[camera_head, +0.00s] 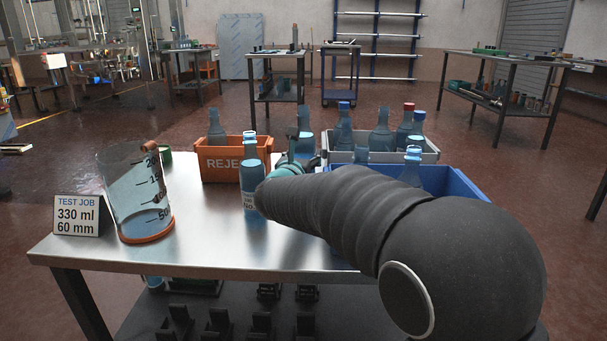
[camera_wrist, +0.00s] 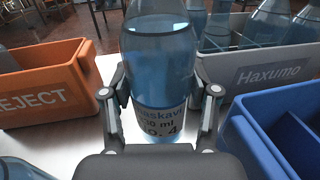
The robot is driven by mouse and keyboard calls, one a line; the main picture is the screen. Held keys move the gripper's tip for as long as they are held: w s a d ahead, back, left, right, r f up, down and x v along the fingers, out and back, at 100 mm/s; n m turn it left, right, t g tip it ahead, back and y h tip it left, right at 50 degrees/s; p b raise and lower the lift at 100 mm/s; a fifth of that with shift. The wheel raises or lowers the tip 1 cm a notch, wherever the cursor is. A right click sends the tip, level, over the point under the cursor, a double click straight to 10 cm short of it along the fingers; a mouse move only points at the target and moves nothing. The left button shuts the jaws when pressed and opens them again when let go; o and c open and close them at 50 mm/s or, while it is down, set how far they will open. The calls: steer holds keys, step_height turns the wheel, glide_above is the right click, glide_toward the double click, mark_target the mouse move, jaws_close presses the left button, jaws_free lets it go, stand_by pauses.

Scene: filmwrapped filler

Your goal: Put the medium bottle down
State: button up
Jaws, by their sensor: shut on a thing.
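The held bottle (camera_wrist: 160,60) is blue, transparent and upright, with a white label reading 330 ml and No. 4. My gripper (camera_wrist: 160,95) is shut on it, with one finger on each side, in the wrist view. In the head view the bottle (camera_head: 304,122) rises behind my gripper, between the orange and grey crates. My arm hides its lower part there, and I cannot tell whether its base touches the table (camera_head: 200,240).
An orange REJECT crate (camera_head: 220,166) stands left of the held bottle. A grey crate (camera_wrist: 265,75) with several bottles and a blue crate (camera_wrist: 262,130) stand right. Another labelled bottle (camera_head: 252,185) stands close by on the table. A measuring jug (camera_head: 135,195) and sign (camera_head: 77,215) are left.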

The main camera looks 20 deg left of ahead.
steer(key=shift+f, duration=1.8)
steer(key=shift+f+b, duration=0.15)
steer(key=shift+b, duration=0.3)
steer(key=o, duration=1.1)
steer(key=shift+f, duration=0.1)
steer(key=shift+o, duration=0.6)
steer(key=shift+r, duration=0.2)
